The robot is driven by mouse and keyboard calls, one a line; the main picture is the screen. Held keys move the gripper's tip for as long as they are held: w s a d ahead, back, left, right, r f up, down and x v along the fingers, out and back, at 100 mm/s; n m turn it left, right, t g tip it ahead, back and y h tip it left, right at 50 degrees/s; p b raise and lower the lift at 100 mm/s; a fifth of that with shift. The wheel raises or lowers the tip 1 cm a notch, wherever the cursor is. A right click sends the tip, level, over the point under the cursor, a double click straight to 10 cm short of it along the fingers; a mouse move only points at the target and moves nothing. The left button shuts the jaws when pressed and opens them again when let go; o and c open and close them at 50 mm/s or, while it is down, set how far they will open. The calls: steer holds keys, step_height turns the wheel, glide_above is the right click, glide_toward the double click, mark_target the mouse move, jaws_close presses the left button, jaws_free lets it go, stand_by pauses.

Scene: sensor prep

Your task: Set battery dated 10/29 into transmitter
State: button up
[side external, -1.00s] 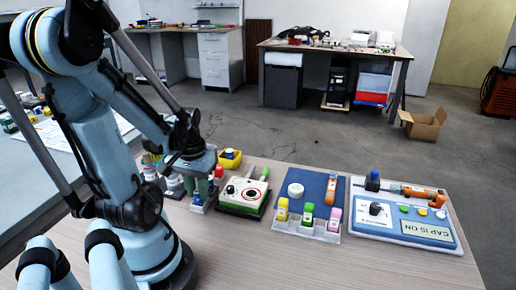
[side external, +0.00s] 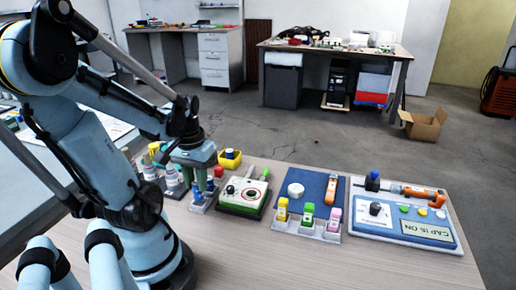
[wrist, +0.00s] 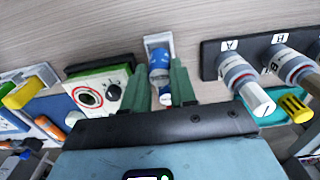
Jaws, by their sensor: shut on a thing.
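My gripper (wrist: 160,88) points down, its green fingers shut on a small blue and white cylinder (wrist: 159,64). The cylinder stands over a pale grey holder (wrist: 151,38); I cannot tell whether it is seated or clear of it. No date is readable, so I cannot confirm it is the 10/29 battery. In the side view my gripper (side external: 202,182) is above the same small holder (side external: 199,208), left of a green and white box (side external: 243,194) with a dial and a red-ringed round feature. This box may be the transmitter; it also shows in the wrist view (wrist: 98,90).
Probes marked A (wrist: 246,84) and B (wrist: 291,66) stand close beside my gripper. To the right are a tray of bottles (side external: 308,228), a blue mat (side external: 311,181) and a "CAP IS ON" board (side external: 405,217). The table front is clear.

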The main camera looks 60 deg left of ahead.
steer(key=shift+r, duration=1.3)
steer(key=w, duration=0.2)
steer(key=w+d+r, duration=0.1)
steer(key=w, duration=0.1)
steer(key=w+d+r, duration=0.1)
steer(key=w, duration=0.2)
steer(key=shift+d+r, duration=0.15)
steer(key=shift+d, duration=0.05)
steer(key=w+d+f, duration=0.2)
steer(key=w+d, duration=0.1)
steer(key=w, duration=0.2)
steer(key=shift+d+f, duration=0.3)
steer(key=shift+d, duration=0.05)
steer(key=shift+w+f, duration=0.1)
steer(key=shift+f, duration=1.1)
stand_by(1.3)
steer(key=o, duration=0.9)
